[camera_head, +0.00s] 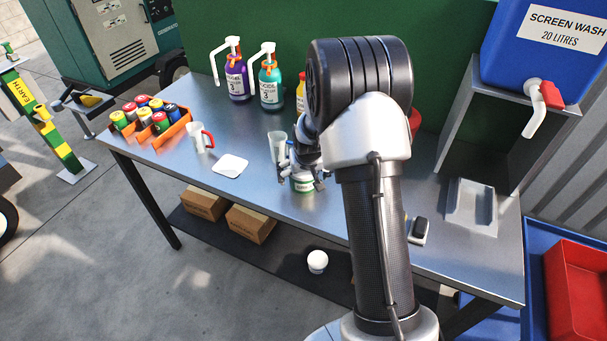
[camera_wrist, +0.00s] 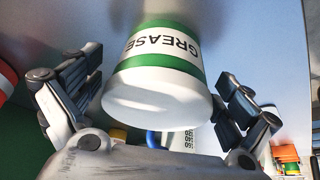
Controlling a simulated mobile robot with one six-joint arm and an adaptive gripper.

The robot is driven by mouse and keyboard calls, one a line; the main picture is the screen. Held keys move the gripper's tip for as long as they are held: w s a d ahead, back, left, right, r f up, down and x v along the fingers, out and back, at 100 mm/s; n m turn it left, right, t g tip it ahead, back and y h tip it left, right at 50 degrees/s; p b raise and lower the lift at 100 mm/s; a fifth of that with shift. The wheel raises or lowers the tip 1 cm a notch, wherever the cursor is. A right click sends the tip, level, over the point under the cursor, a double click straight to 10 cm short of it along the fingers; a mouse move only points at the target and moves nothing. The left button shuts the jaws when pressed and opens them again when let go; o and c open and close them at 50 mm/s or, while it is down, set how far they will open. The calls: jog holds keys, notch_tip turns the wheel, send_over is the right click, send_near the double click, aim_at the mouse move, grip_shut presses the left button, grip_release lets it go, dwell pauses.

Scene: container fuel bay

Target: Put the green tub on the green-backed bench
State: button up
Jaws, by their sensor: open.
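The green tub (camera_head: 303,185) is white with a green band and stands upright on the metal top of the green-backed bench (camera_head: 253,194), near the middle. In the wrist view the tub (camera_wrist: 163,80) reads GREASE upside down, and its white lid faces the camera. My gripper (camera_head: 303,177) is at the tub, partly covering it in the head view. In the wrist view my gripper (camera_wrist: 160,78) is open, with one finger on each side of the tub and visible gaps between. My arm hides part of the bench behind it.
A clear jug (camera_head: 277,146) stands just left of the tub. Further left are a white tile (camera_head: 230,166), a red-handled mug (camera_head: 200,140) and an orange crate (camera_head: 172,135) of cans. Pump bottles (camera_head: 270,82) stand behind. A white-lidded container (camera_head: 317,262) is low, beyond the front edge.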

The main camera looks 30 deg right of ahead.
jog(key=shift+r, duration=0.1)
jog(key=shift+r, duration=0.3)
jog(key=s+a+r+n+p, duration=0.1)
jog(key=s+a+r, duration=0.2)
jog(key=s+r, duration=0.35)
jog(key=s+a+r+p, duration=0.1)
jog(key=s+a+r, duration=0.25)
jog(key=r, duration=0.55)
jog(key=s+a+r+n+p, duration=0.1)
jog(key=s+a+r, duration=0.2)
jog(key=s+r, duration=0.35)
jog(key=s+a+r, duration=0.2)
jog(key=s+a, duration=0.1)
jog(key=s, duration=0.5)
jog(key=s+a+r+n+y, duration=0.1)
jog(key=s+a+r, duration=0.2)
jog(key=s, duration=0.6)
jog(key=shift+s+a+r+n, duration=0.15)
jog(key=shift+s+a+n, duration=0.15)
jog(key=shift+a, duration=0.25)
